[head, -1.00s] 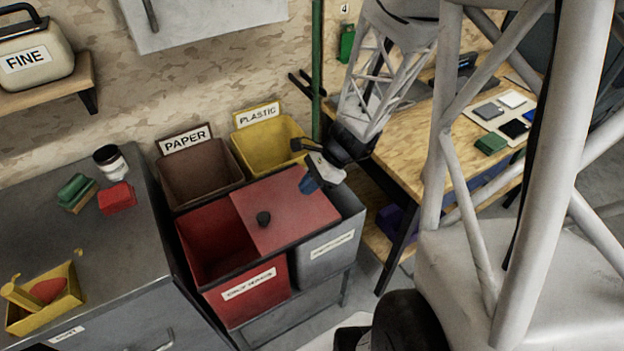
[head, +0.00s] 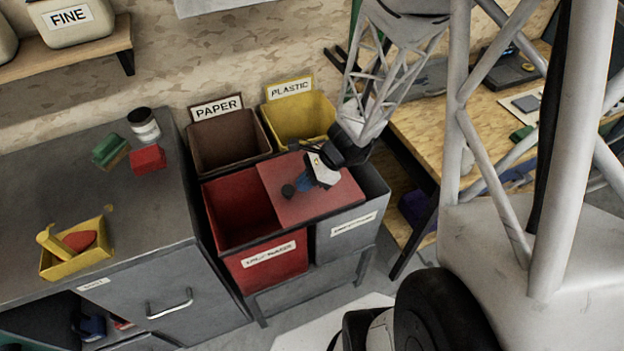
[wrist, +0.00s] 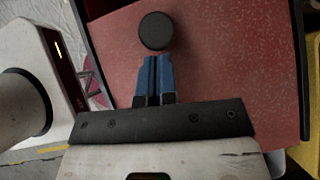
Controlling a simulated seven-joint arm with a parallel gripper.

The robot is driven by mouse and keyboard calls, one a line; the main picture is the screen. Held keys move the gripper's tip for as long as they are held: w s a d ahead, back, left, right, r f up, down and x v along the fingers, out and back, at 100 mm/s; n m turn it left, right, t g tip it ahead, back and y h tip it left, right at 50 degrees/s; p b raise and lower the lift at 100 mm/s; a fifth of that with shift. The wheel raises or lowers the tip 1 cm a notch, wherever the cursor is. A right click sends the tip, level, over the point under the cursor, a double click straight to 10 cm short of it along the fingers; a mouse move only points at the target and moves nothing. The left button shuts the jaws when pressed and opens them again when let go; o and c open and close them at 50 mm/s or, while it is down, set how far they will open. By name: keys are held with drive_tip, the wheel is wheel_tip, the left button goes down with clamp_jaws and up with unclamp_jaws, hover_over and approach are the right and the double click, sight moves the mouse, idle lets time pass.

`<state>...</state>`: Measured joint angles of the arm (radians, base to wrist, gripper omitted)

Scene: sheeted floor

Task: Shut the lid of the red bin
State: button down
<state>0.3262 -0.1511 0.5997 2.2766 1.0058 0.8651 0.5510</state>
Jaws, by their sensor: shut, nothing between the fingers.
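The red bin (head: 238,198) stands in the front row, its left part open and dark inside. Its lid is a flat red panel (head: 325,202), lying level and set over to the right, partly over the grey bin. A round black knob (head: 287,190) stands near the lid's left side; it also shows in the wrist view (wrist: 157,31). My gripper (head: 300,183) is shut and empty above the lid, to the right of the knob. In the wrist view its blue fingers (wrist: 153,72) are together, their tips close to the knob. I cannot tell whether they touch it.
A brown paper bin (head: 228,140) and a yellow plastic bin (head: 300,118) stand behind. A grey cabinet (head: 110,210) with a yellow tray (head: 75,262) is at left. A wooden workbench (head: 440,130) is at right.

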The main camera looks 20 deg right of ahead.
drive_tip(key=shift+a, duration=0.4)
idle(0.3)
drive_tip(key=a, duration=1.7)
drive_tip(key=shift+a, duration=0.15)
drive_tip(key=shift+d, duration=0.25)
drive_tip(key=d+f+v, duration=0.1)
drive_tip(key=d+v, duration=0.1)
drive_tip(key=v, duration=1.1)
drive_tip(key=shift+s+f, duration=0.15)
drive_tip(key=shift+f, duration=0.2)
idle(0.5)
